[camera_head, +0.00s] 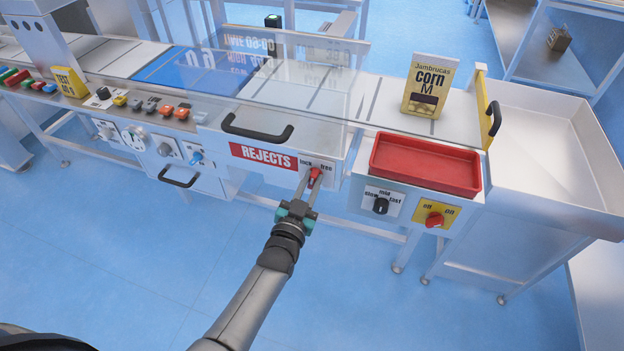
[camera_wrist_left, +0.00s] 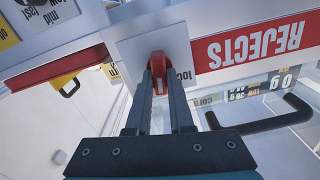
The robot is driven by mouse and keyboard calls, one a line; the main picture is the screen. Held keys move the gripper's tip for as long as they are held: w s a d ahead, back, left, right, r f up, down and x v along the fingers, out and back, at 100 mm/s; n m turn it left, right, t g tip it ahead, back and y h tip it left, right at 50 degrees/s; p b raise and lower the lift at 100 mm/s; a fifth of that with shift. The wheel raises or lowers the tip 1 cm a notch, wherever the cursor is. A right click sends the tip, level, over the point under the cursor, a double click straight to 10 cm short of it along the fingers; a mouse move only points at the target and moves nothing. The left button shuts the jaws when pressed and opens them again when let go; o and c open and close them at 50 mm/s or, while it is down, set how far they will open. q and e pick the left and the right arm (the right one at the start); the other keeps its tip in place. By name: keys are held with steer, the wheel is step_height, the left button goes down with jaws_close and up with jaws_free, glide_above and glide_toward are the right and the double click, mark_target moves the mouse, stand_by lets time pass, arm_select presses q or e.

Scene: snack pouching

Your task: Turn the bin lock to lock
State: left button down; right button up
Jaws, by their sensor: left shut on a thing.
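The bin lock is a small red knob (camera_head: 315,173) on a white plate marked "lock" and "free", at the right end of the red REJECTS label (camera_head: 264,157). My left gripper (camera_head: 309,182) is at the knob, with its fingers shut on it. In the left wrist view the red knob (camera_wrist_left: 158,62) sits between the two dark fingertips (camera_wrist_left: 158,75), in front of the plate (camera_wrist_left: 130,48). The fingers hide part of the knob, and its exact angle is hard to tell. My right gripper is not in view.
A black handle (camera_head: 257,132) on the clear cover is above the REJECTS label. To the right are a red tray (camera_head: 425,180), a speed knob (camera_head: 380,205) and a red off/on switch (camera_head: 434,219). A corn box (camera_head: 425,85) stands on the conveyor. The floor in front is clear.

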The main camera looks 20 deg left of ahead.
arm_select(q)
steer(key=n, duration=0.3)
steer(key=shift+a, duration=0.1)
steer(key=n, duration=0.2)
steer(key=shift+n, duration=0.3)
steer(key=n, duration=0.5)
steer(key=shift+a+f, duration=0.1)
steer(key=shift+a, duration=0.1)
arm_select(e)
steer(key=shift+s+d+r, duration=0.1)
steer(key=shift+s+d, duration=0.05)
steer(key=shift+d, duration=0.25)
arm_select(q)
steer(key=shift+n, duration=0.4)
steer(key=c, duration=0.8)
jaws_free()
